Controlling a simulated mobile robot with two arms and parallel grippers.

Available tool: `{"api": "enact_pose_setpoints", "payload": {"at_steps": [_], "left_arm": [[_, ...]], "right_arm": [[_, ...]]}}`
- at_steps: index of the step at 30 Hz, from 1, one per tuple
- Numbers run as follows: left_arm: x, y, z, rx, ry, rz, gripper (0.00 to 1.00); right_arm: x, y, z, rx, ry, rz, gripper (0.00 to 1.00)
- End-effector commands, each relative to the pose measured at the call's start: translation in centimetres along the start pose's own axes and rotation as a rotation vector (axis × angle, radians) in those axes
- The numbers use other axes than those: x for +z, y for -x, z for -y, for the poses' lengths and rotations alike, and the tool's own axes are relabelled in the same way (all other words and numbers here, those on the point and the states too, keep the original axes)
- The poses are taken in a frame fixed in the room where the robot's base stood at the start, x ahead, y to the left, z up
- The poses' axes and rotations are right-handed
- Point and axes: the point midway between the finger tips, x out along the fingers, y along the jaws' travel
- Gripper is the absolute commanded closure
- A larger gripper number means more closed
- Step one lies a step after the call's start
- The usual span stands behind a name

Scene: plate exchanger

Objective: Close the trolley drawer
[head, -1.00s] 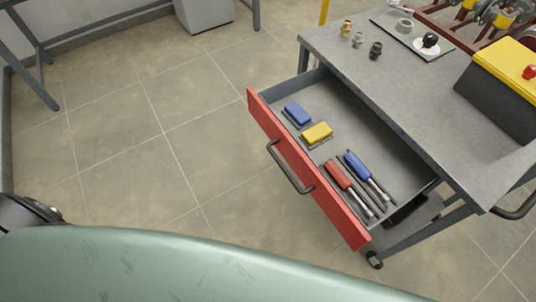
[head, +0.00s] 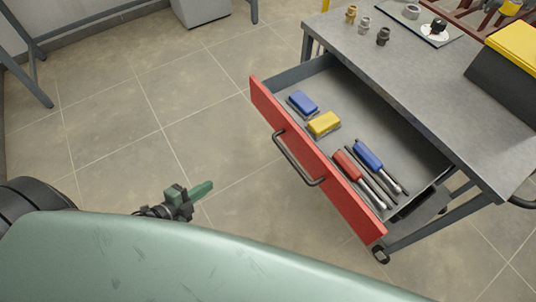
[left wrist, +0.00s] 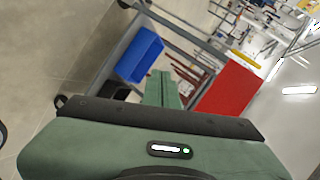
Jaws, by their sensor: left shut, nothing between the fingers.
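The trolley drawer has a red front (head: 315,160) with a dark bar handle (head: 298,160). It stands pulled out from the grey trolley (head: 410,80), with its inside exposed. In it lie a blue block (head: 303,103), a yellow block (head: 324,123), and red-handled (head: 347,165) and blue-handled (head: 369,155) tools. My left gripper (head: 203,190) is shut and empty, left of the drawer front and apart from the handle. In the left wrist view my gripper fingers (left wrist: 161,90) point toward the trolley, where the red drawer front (left wrist: 226,90) shows at right. My right gripper is not in view.
Small fittings (head: 364,25) and a yellow-topped box (head: 515,55) stand on the trolley top. A blue bin (left wrist: 140,54) sits on the trolley's lower part in the left wrist view. The tiled floor (head: 140,110) left of the drawer is clear.

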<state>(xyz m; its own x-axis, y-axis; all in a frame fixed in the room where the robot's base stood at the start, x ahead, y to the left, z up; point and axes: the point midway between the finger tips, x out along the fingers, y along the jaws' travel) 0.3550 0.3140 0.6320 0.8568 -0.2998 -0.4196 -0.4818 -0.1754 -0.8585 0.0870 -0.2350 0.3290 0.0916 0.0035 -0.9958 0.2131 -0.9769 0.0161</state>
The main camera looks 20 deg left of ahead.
Motion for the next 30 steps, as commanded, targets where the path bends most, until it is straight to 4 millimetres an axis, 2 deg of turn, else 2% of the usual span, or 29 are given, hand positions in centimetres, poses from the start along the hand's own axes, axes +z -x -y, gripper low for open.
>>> {"api": "enact_pose_setpoints", "payload": {"at_steps": [1,3,6,9,13,16,30], "left_arm": [[-2.4,0.3,2.5,-0.052,-0.108,-0.091,1.0],[-5.6,1.0,5.5,-0.12,-0.228,-0.191,1.0],[-9.2,2.1,8.3,-0.195,-0.343,-0.293,1.0],[-11.1,2.8,9.7,-0.238,-0.401,-0.344,1.0],[-12.0,2.5,10.3,-0.254,-0.419,-0.361,1.0],[-12.4,1.4,10.6,-0.256,-0.417,-0.359,1.0],[-15.9,-6.6,12.3,-0.254,-0.416,-0.357,1.0]], "right_arm": [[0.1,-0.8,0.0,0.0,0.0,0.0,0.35],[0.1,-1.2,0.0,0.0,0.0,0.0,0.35],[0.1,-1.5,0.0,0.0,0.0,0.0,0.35],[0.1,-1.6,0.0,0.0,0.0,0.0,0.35],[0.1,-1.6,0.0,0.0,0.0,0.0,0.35],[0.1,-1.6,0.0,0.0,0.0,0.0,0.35],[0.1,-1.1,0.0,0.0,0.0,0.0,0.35]]}}
